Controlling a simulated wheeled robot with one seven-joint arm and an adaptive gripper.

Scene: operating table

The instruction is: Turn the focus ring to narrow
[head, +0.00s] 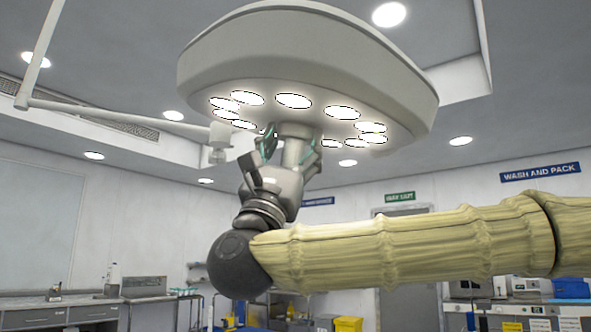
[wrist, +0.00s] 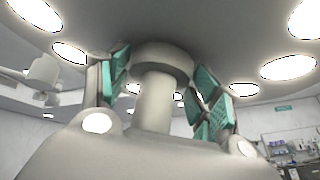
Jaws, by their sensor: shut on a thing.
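The surgical lamp head (head: 300,70) hangs overhead, with a ring of lit lamps on its underside. A pale grey focus ring (wrist: 162,60) shows as a wide collar under the lamp's centre, with a narrower stem (wrist: 154,108) below it. In the head view the ring (head: 294,130) is partly hidden by my fingers. My gripper (head: 290,146) points up from below, with one finger on each side of the ring and stem. No setting mark on the ring is readable.
A thin white support arm (head: 100,115) with a joint hangs left of the lamp. My arm crosses the lower right of the head view. Counters with equipment (head: 60,310) and a yellow bin (head: 349,324) stand below. The air around the lamp's underside is otherwise free.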

